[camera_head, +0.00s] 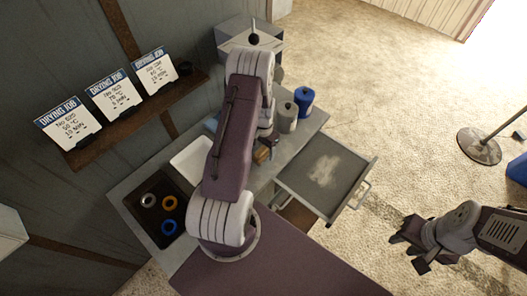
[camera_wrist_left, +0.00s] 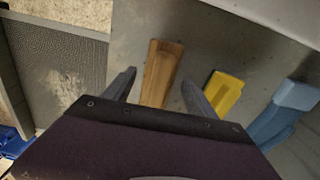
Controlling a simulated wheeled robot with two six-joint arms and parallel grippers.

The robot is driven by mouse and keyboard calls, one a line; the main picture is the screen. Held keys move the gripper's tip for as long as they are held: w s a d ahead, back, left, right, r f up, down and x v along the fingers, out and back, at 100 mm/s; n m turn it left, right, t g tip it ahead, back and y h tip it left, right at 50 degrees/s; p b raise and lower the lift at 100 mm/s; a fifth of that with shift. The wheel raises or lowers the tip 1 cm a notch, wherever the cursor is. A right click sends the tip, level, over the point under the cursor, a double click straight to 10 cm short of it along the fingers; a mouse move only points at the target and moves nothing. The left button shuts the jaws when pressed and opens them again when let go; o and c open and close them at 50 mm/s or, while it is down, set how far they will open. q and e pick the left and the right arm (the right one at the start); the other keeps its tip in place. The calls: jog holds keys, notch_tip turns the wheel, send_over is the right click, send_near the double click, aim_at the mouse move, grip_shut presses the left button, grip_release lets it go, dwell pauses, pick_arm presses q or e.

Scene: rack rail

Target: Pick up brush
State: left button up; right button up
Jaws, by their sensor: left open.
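A wooden block-shaped piece (camera_wrist_left: 161,66), which looks like the brush, lies on the grey bench top in the left wrist view; part of it also shows in the head view (camera_head: 261,155). Its bristles are not visible. My left gripper (camera_wrist_left: 160,84) is open, with one finger on each side of the near end of the wood; I cannot tell whether they touch it. In the head view my left arm hides most of that gripper (camera_head: 268,142). My right gripper (camera_head: 411,252) appears open and empty, over the floor at the right.
A yellow piece (camera_wrist_left: 222,93) and a blue piece (camera_wrist_left: 283,113) lie right of the wood. An open drawer (camera_head: 300,199) with pale powder juts out. Grey (camera_head: 288,117) and blue (camera_head: 304,101) containers stand behind. A white tray (camera_head: 190,159) and dark tray with rings (camera_head: 146,201) are left.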

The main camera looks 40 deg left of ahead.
pick_arm(q)
jog(key=shift+d+r, duration=0.1)
jog(key=shift+d, duration=0.1)
grip_shut()
jog(key=shift+a, duration=0.1)
jog(key=shift+r, duration=0.3)
jog(key=r, duration=0.1)
jog(key=r+b, duration=0.1)
jog(key=w+d+r+b, duration=0.1)
jog(key=shift+r, duration=0.4)
jog(key=w+d+r+b, duration=0.2)
jog(key=w+d+r, duration=0.4)
jog(key=w+d, duration=0.1)
jog(key=shift+d+r, duration=0.3)
